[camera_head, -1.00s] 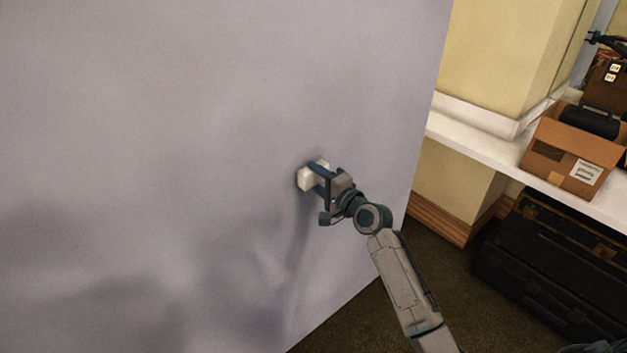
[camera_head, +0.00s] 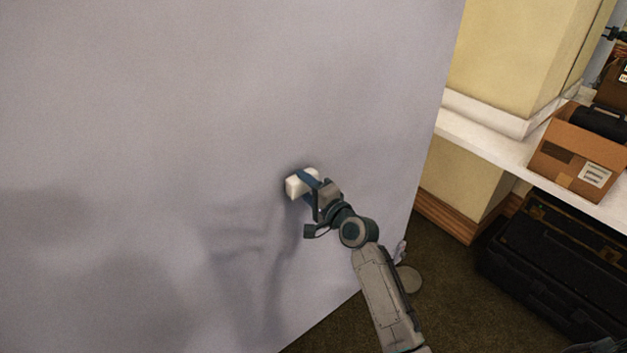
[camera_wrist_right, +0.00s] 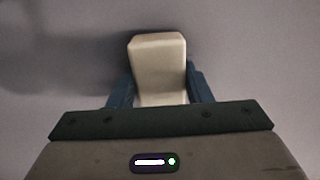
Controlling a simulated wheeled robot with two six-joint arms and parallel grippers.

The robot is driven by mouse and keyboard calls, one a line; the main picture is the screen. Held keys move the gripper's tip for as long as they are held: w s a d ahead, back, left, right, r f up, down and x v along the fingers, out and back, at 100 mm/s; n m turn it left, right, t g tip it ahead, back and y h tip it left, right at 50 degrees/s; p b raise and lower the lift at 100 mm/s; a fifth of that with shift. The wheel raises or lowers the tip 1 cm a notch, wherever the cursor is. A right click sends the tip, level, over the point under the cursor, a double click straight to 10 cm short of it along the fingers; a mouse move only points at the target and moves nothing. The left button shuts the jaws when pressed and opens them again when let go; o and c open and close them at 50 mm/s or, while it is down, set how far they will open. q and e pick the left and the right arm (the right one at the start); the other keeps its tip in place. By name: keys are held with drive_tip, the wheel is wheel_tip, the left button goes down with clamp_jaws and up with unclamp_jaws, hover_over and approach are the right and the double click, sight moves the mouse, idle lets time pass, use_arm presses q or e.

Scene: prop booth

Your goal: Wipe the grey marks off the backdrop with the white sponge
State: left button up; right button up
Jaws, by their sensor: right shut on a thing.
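The white sponge (camera_head: 298,184) is held between the blue fingers of my right gripper (camera_head: 308,186), right at the backdrop. It also shows in the right wrist view (camera_wrist_right: 158,68), clasped between the two fingers of the right gripper (camera_wrist_right: 156,88). The backdrop (camera_head: 200,90) is a large pale grey-lilac panel filling the left and middle of the head view. Darker grey patches show on its lower part; I cannot tell marks from shadows there. Whether the sponge touches the panel is hard to tell. My left gripper is not in view.
To the right of the backdrop's edge stands a white shelf (camera_head: 480,142) with an open cardboard box (camera_head: 577,160) on it. A black case (camera_head: 560,265) sits below on the dark carpet. A small round pale thing (camera_head: 409,279) lies near the backdrop's lower edge.

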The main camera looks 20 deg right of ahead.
drive_tip(key=shift+s+a, duration=0.2)
drive_tip(key=shift+a, duration=0.35)
drive_tip(key=shift+d, duration=0.1)
drive_tip(key=shift+s+d+p, duration=0.2)
drive_tip(key=shift+s+p, duration=0.1)
drive_tip(key=shift+s, duration=0.25)
drive_tip(key=v, duration=0.2)
drive_tip(key=shift+s+d+p, duration=0.15)
drive_tip(key=shift+s+p, duration=0.15)
drive_tip(key=shift+s, duration=0.05)
drive_tip(key=shift+v, duration=1)
drive_tip(key=shift+s, duration=0.1)
drive_tip(key=shift+p+v, duration=0.4)
drive_tip(key=shift+v, duration=1)
